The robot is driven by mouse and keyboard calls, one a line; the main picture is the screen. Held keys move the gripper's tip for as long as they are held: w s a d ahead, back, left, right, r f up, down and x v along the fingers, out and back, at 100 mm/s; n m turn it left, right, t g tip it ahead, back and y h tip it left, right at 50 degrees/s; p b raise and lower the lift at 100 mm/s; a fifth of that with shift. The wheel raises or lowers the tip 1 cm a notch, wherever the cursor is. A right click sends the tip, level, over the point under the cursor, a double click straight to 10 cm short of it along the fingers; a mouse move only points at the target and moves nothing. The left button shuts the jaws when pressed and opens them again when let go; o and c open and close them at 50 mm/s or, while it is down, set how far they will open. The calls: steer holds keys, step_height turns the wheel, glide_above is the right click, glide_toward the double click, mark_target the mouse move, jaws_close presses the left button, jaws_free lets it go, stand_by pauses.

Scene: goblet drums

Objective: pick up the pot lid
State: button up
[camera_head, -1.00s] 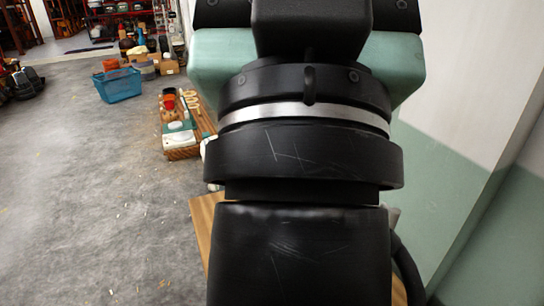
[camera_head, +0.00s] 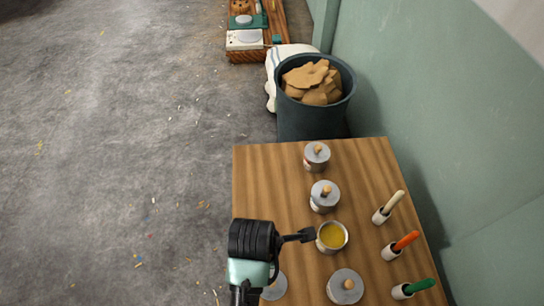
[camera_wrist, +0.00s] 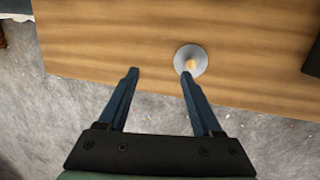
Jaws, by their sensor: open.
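The pot lid is a flat grey disc (camera_head: 274,287) lying near the table's left edge in the head view, partly hidden by my arm. The wrist view shows it as a grey disc with a small wooden knob (camera_wrist: 190,61). My gripper (camera_wrist: 160,74) is open and empty, its two dark blue fingers spread. In the wrist view the right fingertip overlaps the lid's lower edge; whether they touch cannot be told. An uncovered pot with yellow contents (camera_head: 332,237) stands to the lid's upper right in the head view.
The wooden table (camera_head: 265,170) also bears three lidded pots (camera_head: 317,156) (camera_head: 324,196) (camera_head: 345,287) and holders with cream, orange and green handles (camera_head: 405,241) along the right. A dark bin (camera_head: 312,118) stands behind. A green wall is right; open floor is left.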

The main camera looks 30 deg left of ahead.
steer(key=s+d+f+n+g, duration=0.1)
steer(key=s+f+n+g, duration=0.1)
steer(key=s+f, duration=0.3)
steer(key=b, duration=0.1)
glide_above(271, 282)
steer(key=shift+h, duration=0.4)
steer(key=f, duration=0.5)
steer(key=shift+s, duration=0.25)
steer(key=shift+w+f+b, duration=0.2)
steer(key=shift+f+b, duration=0.1)
steer(key=shift+f, duration=2.7)
jaws_close()
